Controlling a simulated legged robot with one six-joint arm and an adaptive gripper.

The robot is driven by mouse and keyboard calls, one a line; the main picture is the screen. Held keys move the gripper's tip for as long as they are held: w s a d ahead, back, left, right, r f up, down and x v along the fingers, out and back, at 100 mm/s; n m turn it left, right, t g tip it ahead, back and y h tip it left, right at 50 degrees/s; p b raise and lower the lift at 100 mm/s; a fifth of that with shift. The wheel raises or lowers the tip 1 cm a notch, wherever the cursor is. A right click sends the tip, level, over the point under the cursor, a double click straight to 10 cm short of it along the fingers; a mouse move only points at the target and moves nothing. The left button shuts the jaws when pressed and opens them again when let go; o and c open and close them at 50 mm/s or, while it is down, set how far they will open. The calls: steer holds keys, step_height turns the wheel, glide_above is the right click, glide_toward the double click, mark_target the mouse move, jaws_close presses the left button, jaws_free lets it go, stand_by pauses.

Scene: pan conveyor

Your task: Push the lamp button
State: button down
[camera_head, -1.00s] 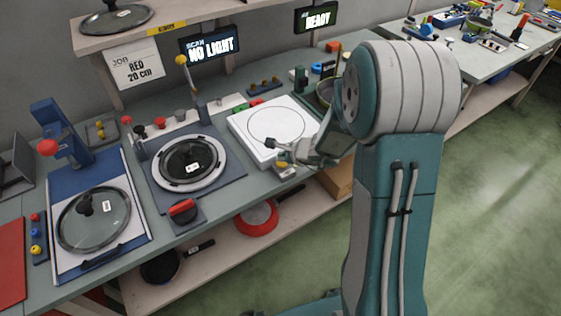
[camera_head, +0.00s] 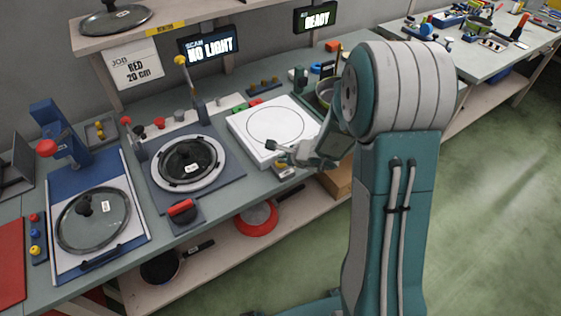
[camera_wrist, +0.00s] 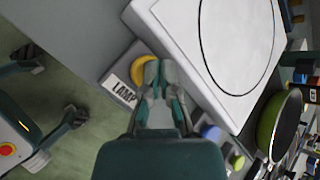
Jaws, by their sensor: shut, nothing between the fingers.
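The lamp button is a yellow piece (camera_wrist: 143,78) on a small grey box labelled LAMP (camera_wrist: 120,90), beside a white square panel, in the wrist view. In the head view the lamp box (camera_head: 284,173) sits at the bench's front edge. My gripper (camera_wrist: 159,70) is shut and empty. In the wrist view its fingertips overlap the right side of the yellow button and hide part of it. In the head view my gripper (camera_head: 272,146) is over the near edge of the white panel, just above the lamp box. I cannot tell whether it touches the button.
The white panel (camera_head: 248,124) with a drawn circle lies behind the lamp box. A green pan (camera_wrist: 266,128) and a blue knob (camera_wrist: 211,132) are to the right in the wrist view. A screen (camera_head: 209,49) reads NO LIGHT; another (camera_head: 316,18) reads READY.

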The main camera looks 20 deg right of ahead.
steer(key=shift+f, duration=0.15)
stand_by(0.4)
steer(key=shift+r, duration=0.6)
steer(key=shift+r, duration=3)
